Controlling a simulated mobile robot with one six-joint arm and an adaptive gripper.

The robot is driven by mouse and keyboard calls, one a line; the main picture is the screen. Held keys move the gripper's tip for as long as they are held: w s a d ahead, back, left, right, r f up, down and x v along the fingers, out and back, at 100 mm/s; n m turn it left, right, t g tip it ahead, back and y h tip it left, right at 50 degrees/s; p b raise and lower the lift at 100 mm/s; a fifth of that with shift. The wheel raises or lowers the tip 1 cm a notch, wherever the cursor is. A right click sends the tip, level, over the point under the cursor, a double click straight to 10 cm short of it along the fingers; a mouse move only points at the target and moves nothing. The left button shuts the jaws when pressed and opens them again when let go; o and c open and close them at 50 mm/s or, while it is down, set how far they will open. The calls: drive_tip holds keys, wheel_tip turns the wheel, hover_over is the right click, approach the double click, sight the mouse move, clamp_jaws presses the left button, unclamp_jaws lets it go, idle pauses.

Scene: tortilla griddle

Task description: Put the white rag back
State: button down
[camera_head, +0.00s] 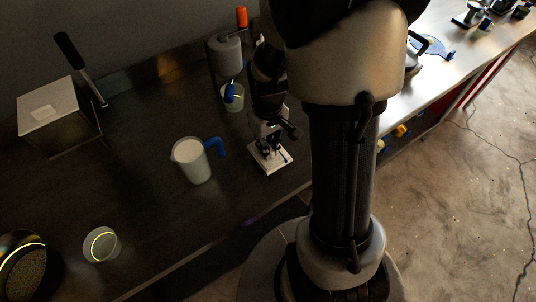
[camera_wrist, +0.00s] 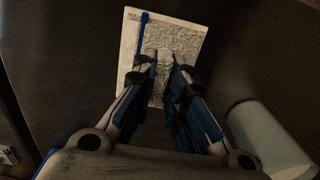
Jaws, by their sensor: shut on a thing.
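My gripper (camera_head: 268,145) points down over the counter, just above a flat white sheet-like thing (camera_head: 284,162). A blue stick-like thing (camera_wrist: 142,28) lies along the pad's left side. The fingers hide part of the cloth, and I cannot tell whether it is lifted.
A white jug with a blue handle (camera_head: 193,163) stands left of my gripper. A cup with a blue thing (camera_head: 232,98) and a roll on a holder (camera_head: 226,55) stand behind. A metal box (camera_head: 60,125), a clear cup (camera_head: 101,245) and a dark pan (camera_head: 22,268) are farther left.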

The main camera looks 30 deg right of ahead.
drive_tip(key=shift+f+b, duration=0.6)
drive_tip(key=shift+f, duration=1.35)
drive_tip(key=shift+f, duration=0.1)
drive_tip(key=c, duration=1.6)
unclamp_jaws()
wheel_tip(320, 180, up, 12)
drive_tip(key=p, duration=0.4)
drive_tip(key=shift+p, duration=0.3)
wheel_tip(320, 180, up, 6)
drive_tip(key=t, duration=0.1)
hover_over(263, 160)
drive_tip(key=s+a+r+t, duration=0.3)
drive_tip(key=s+a+r, duration=0.4)
drive_tip(key=s+r, duration=0.3)
drive_tip(key=shift+s+a+r+t, duration=0.15)
drive_tip(key=shift+s+a+t, duration=0.15)
drive_tip(key=shift+s, duration=0.65)
